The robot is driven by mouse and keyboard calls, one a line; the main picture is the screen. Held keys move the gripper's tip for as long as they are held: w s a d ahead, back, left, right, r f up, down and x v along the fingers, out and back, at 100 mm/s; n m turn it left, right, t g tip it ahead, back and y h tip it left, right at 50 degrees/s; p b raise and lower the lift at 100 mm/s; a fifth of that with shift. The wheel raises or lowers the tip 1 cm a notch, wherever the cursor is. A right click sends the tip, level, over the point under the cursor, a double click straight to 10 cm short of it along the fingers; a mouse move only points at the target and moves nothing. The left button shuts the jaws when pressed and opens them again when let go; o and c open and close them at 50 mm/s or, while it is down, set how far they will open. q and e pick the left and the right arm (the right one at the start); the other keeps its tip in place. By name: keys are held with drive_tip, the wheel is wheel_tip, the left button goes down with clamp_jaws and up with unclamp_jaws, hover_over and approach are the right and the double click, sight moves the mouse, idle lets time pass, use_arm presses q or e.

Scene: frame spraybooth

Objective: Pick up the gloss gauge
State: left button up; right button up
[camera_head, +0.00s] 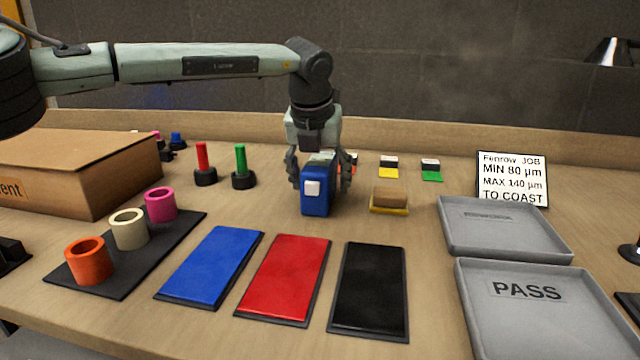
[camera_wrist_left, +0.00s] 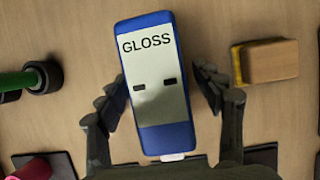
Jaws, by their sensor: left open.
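The gloss gauge (camera_head: 315,203) is a blue box standing on the table in the middle of the head view, with a white button on its near side. In the left wrist view the gauge (camera_wrist_left: 160,125) shows a pale top panel marked GLOSS. My left gripper (camera_head: 320,175) points down over it, open, with one finger on each side. In the left wrist view the fingers of my left gripper (camera_wrist_left: 163,100) flank the gauge, with visible gaps at both sides. My right gripper is not in view.
A sponge-like block (camera_head: 389,199) lies close to the right of the gauge. Red (camera_head: 203,165) and green (camera_head: 241,168) handled tools stand to the left. Blue, red (camera_head: 285,278) and black panels lie in front. Grey trays (camera_head: 500,230) sit at right, a cardboard box (camera_head: 90,170) at left.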

use_arm(q)
drive_tip(key=shift+f, duration=0.1)
drive_tip(key=shift+c, duration=0.3)
drive_tip(key=c, duration=1.4)
